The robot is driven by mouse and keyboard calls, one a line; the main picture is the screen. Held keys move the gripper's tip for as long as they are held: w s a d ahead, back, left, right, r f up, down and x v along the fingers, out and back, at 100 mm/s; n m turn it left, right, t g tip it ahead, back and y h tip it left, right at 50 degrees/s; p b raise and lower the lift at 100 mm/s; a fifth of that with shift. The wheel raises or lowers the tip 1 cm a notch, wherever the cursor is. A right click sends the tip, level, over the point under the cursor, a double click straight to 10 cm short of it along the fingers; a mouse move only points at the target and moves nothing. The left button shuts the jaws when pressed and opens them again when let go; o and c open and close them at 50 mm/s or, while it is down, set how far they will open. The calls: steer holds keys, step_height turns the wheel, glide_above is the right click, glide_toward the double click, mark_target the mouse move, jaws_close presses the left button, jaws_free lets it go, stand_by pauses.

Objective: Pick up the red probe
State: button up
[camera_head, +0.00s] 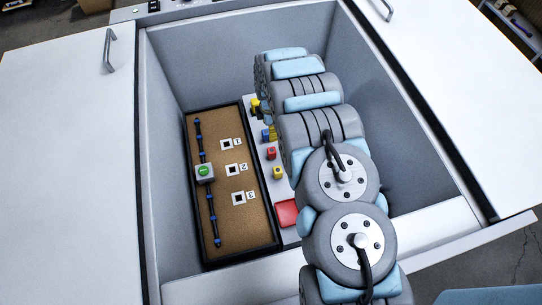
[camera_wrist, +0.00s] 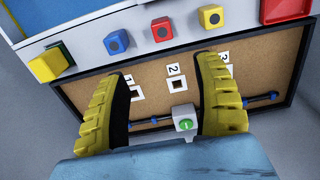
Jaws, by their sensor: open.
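The red probe (camera_wrist: 161,29) is a small block with a dark round spot on its face, near the top middle of the wrist view. It stands on a pale strip between a blue block (camera_wrist: 116,42) and a yellow block (camera_wrist: 211,16). In the head view the red probe (camera_head: 271,153) shows just left of my arm. My gripper (camera_wrist: 163,68) has its yellow ribbed fingers wide apart with nothing between them. In the wrist picture the red probe appears beyond the fingertips, apart from them. My arm hides most of the gripper in the head view.
A cork board (camera_head: 216,232) with dark edges holds several numbered square sockets and a dark rod with a green-button box (camera_head: 204,173). A red tray (camera_head: 287,213) lies near the strip's front end. A tilted yellow block (camera_wrist: 48,63) is at left. Grey bin walls enclose everything.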

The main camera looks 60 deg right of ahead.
mark_target(271, 150)
step_height(271, 150, down, 12)
steer(key=b, duration=0.4)
steer(key=shift+r, duration=0.25)
steer(key=f+b, duration=0.2)
steer(key=f, duration=0.3)
steer(key=shift+s+a+b, duration=0.15)
steer(key=shift+s+b, duration=0.15)
steer(key=shift+b, duration=0.1)
jaws_close()
